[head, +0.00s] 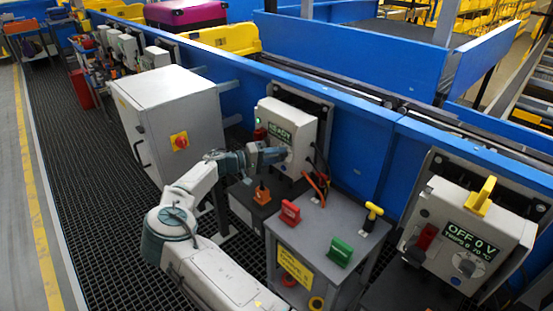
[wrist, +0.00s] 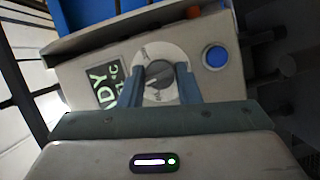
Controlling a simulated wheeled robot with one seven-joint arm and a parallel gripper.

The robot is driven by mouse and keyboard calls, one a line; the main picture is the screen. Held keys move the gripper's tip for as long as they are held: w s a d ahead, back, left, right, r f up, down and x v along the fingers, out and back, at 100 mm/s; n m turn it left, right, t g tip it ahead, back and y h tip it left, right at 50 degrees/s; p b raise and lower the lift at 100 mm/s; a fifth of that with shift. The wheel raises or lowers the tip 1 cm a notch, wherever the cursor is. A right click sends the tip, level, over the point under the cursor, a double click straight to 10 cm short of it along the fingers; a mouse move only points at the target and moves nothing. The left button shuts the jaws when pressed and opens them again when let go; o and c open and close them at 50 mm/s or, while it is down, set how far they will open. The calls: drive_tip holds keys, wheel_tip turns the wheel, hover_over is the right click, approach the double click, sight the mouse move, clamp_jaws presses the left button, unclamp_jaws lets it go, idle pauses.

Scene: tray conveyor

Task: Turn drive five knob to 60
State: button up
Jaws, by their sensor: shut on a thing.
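The grey drive box (head: 282,120) with a green READY display (head: 281,133) hangs on the blue rail. My gripper (head: 284,154) reaches its front face, and the knob there is mostly hidden behind the fingers in the head view. In the wrist view the dark knob (wrist: 158,70) sits on a pale round dial (wrist: 150,52). My gripper (wrist: 160,84) has one finger on each side of the knob and is shut on it. The dial's markings are too small to read. No label shows the drive's number.
A blue button (wrist: 215,57) is right of the dial. A second drive box (head: 465,225) reads OFF 0 V and carries a yellow handle (head: 481,194). A grey stand (head: 320,222) holds red, green and yellow items. A large grey cabinet (head: 165,125) stands left of my gripper.

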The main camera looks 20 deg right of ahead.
drive_tip(key=shift+n+h, duration=0.5)
drive_tip(key=shift+n, duration=0.5)
drive_tip(key=o, duration=1)
drive_tip(key=shift+a, duration=0.1)
drive_tip(key=shift+c, duration=0.2)
drive_tip(key=a+b, duration=0.1)
drive_tip(key=a, duration=1.3)
drive_tip(key=shift+b, duration=0.4)
drive_tip(key=shift+d, duration=0.15)
